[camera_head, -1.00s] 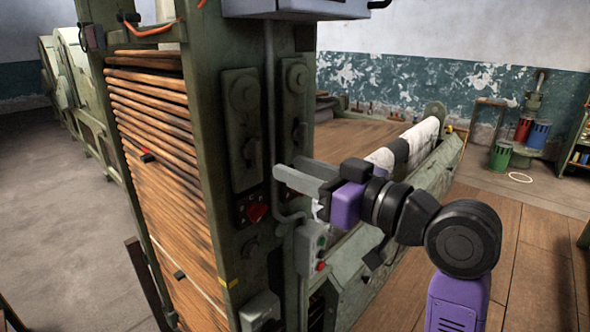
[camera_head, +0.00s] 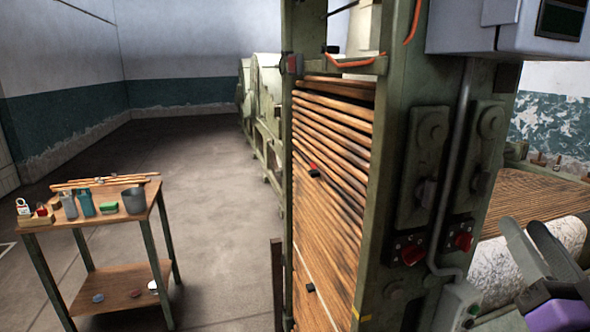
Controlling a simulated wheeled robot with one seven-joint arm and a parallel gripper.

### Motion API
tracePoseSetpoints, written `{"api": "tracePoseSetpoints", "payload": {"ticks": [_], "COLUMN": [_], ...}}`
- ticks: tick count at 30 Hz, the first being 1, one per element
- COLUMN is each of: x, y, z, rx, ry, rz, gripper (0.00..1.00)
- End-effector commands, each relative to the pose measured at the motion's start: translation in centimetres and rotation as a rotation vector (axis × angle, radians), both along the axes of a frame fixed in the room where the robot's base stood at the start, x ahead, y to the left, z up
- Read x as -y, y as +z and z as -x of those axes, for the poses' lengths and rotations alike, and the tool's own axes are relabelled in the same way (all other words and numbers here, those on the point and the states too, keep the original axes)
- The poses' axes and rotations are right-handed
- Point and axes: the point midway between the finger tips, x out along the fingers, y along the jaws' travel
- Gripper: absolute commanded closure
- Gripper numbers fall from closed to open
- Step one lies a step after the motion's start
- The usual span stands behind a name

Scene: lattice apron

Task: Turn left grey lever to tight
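The left grey lever (camera_head: 425,194) is a dark grey handle on the left of two upright plates on the green machine post. It hangs below a round boss and points roughly downward. A similar right lever (camera_head: 481,183) sits on the plate to its right. Any tight marking is too small to read. My gripper (camera_head: 522,224), with grey fingers and a purple body, is at the lower right edge. It is right of and below both levers, apart from them. Its two fingers look parted, with nothing seen between them.
Red knobs (camera_head: 411,253) sit below the lever plates, and a grey conduit (camera_head: 449,170) runs between the plates. A grey box (camera_head: 480,28) overhangs at top right. A pale roller (camera_head: 509,265) lies behind my gripper. A tool table (camera_head: 120,208) stands left, with open floor between.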

Motion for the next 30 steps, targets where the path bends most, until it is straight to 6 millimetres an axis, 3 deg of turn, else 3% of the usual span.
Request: {"api": "tracePoseSetpoints", "payload": {"ticks": [1, 3, 12, 20, 30], "x": [-0.2, -0.4, -2.7, -6.0, -10.4], "y": [-2.0, -4.2, -12.9, -19.1, -25.9], "z": [0.7, 1.8, 7.9, 14.6, 24.7], "rx": [-0.010, -0.013, -0.067, -0.160, -0.369], "ry": [-0.017, -0.045, -0.113, -0.105, -0.016], "rz": [-0.012, -0.021, -0.007, 0.042, 0.119], "gripper": [0.66, 0.66, 0.66, 0.66, 0.66]}}
